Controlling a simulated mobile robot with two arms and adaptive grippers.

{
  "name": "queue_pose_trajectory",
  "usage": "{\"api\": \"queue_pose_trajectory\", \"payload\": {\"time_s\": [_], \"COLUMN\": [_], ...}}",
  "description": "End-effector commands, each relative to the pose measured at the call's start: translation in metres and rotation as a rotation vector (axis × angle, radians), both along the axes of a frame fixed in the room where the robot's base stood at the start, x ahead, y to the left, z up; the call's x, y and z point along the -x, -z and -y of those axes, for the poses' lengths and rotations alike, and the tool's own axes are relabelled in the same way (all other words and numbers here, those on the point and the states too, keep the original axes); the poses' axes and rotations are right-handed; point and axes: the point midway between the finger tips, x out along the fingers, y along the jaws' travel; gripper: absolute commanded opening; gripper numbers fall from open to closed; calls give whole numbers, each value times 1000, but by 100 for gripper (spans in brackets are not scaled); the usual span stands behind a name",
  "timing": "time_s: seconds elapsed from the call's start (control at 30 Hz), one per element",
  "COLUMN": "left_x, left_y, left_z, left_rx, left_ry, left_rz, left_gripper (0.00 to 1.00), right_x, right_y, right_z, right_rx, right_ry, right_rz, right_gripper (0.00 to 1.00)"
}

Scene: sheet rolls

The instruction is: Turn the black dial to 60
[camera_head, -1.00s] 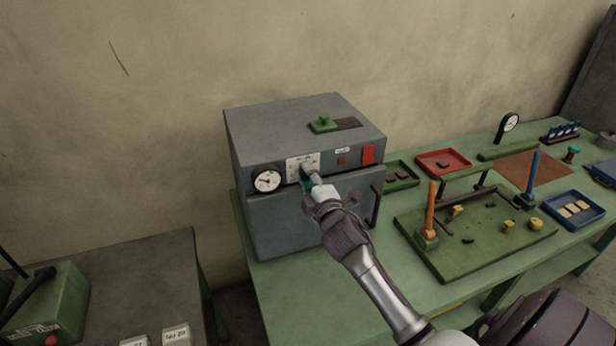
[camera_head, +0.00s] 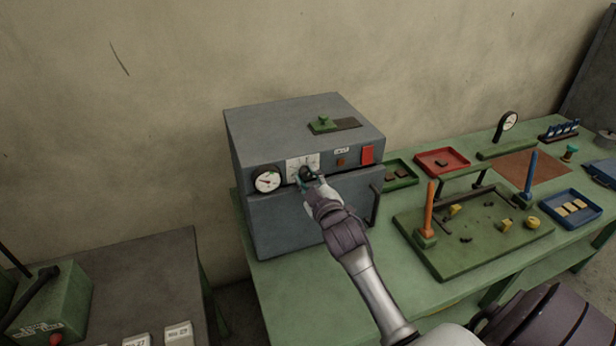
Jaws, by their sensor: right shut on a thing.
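The black dial (camera_head: 306,172) sits on a white scale plate (camera_head: 294,163) on the upper front of a grey box-shaped oven (camera_head: 290,140). My right gripper (camera_head: 308,178) is at the dial and shut on it, with its arm reaching up from the lower right. The gripper and wrist cover part of the dial and the lower scale. The scale marks are too small to read, so I cannot tell the dial's setting. My left gripper is not in view.
A round gauge (camera_head: 267,181) is left of the dial. A red switch (camera_head: 367,155) and door handle (camera_head: 375,204) are to the right. A grey table (camera_head: 140,280) stands at lower left.

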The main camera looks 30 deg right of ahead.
Motion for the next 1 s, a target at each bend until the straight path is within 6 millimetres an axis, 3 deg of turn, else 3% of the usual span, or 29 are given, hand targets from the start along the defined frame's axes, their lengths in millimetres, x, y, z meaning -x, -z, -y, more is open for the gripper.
{"api": "queue_pose_trajectory", "payload": {"time_s": [0.53, 0.57, 0.67, 0.7, 1.0], "left_x": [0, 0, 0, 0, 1], "left_y": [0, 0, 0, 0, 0], "left_z": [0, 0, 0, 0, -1], "left_rx": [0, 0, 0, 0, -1], "left_ry": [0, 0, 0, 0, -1], "left_rz": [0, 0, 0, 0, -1], "left_gripper": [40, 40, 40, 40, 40], "right_x": [0, 0, 0, 0, 2], "right_y": [2, 2, 2, 1, 1], "right_z": [0, 0, 0, 0, 0], "right_rx": [-23, -23, -22, -22, -22], "right_ry": [0, 0, 0, 0, 0], "right_rz": [2, 2, 2, 2, 4], "right_gripper": [0, 40, 56, 60, 60]}}
